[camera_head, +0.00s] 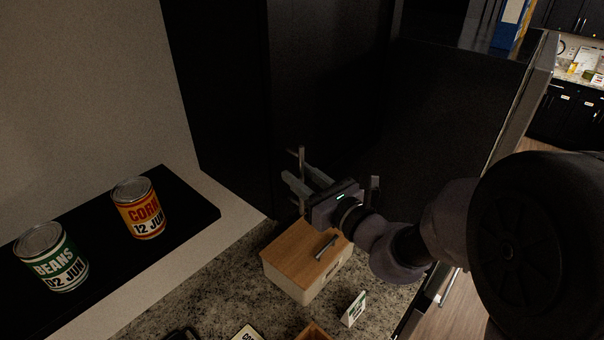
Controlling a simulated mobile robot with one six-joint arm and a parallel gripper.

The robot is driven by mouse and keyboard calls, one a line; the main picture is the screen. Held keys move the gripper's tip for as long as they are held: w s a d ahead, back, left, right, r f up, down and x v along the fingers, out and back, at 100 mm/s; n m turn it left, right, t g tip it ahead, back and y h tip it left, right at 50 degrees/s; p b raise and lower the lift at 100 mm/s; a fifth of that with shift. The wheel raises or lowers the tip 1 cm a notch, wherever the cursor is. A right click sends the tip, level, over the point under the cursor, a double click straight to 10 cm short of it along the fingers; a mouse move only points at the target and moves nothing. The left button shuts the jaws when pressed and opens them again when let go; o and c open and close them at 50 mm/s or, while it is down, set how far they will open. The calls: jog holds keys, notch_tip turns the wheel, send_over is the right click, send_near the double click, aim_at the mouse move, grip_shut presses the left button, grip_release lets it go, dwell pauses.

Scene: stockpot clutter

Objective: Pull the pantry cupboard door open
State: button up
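The pantry cupboard has dark, nearly black doors (325,75) and looks closed, though its seams are hard to make out in the shadow. A thin vertical metal handle (301,155) stands on the dark front. My gripper (297,172) reaches in from the right at this handle. Its two grey fingers are apart, with the handle seeming to pass between their tips. I cannot tell whether either finger touches it. A second upright handle (375,188) shows just right of my gripper, partly hidden by my arm.
A wooden-lidded box (291,262) sits on the speckled counter (215,290) below my gripper. A small label card (354,309) stands beside it. A corn can (139,209) and a beans can (51,258) stand on the black shelf (190,207) at left.

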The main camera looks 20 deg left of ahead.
grip_shut()
dwell(1.3)
